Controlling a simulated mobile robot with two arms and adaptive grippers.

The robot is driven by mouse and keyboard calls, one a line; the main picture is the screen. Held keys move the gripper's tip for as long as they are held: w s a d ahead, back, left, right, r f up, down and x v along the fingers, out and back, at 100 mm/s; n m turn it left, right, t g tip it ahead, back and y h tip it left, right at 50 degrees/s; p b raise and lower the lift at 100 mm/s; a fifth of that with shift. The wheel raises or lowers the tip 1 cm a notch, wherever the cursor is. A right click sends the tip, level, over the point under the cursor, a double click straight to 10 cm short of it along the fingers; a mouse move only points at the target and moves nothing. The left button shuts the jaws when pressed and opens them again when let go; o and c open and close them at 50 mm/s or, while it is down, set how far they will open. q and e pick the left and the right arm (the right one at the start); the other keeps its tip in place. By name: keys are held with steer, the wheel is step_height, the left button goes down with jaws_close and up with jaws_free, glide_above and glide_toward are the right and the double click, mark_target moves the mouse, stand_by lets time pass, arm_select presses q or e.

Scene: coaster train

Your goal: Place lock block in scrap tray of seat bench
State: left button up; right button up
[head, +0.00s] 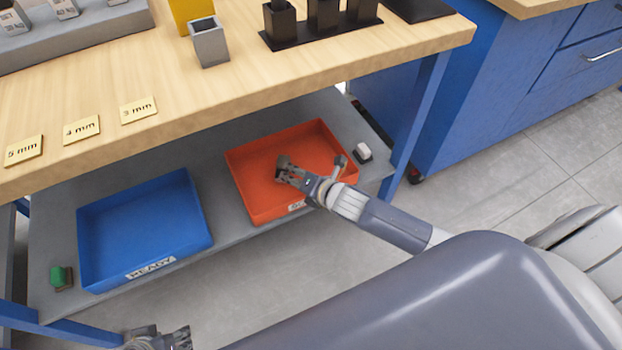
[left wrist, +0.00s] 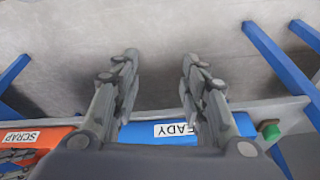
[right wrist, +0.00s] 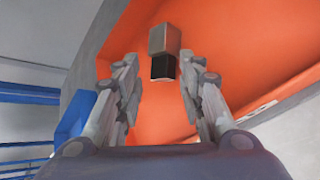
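The lock block appears to be the small block with a grey-brown part and a black part (right wrist: 164,45) in the right wrist view. It shows beyond my fingertips against the orange tray floor, with gaps to both fingers. In the head view it is a small dark shape (head: 283,160) at my right gripper (head: 290,172); whether it rests on the floor is unclear. The right gripper is open over the orange scrap tray (head: 245,185) on the lower shelf. My left gripper (head: 182,338) is open and empty (left wrist: 160,62), low at the picture's bottom edge.
A blue READY tray (head: 140,235) stands left of the scrap tray. A green button (head: 58,276) and a white one (head: 363,151) sit on the shelf ends. The wooden benchtop (head: 190,100) overhangs the shelf, with a blue leg (head: 418,120) at right.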

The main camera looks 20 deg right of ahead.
steer(key=p+v, duration=0.2)
steer(key=v, duration=0.7)
arm_select(q)
step_height(320, 180, down, 9)
steer(key=shift+w+d+g, duration=0.15)
steer(key=shift+w+g, duration=0.15)
arm_select(e)
steer(key=s+f+m+g+h, duration=0.1)
steer(key=s+f+m+g, duration=0.3)
steer(key=s+m, duration=0.5)
steer(key=s+f+m+g+h, duration=0.1)
steer(key=s+f+m+g, duration=0.3)
steer(key=s+f+m, duration=0.5)
steer(key=s+m, duration=0.1)
steer(key=m, duration=0.7)
steer(key=shift+a+g, duration=0.25)
steer(key=shift+g, duration=0.05)
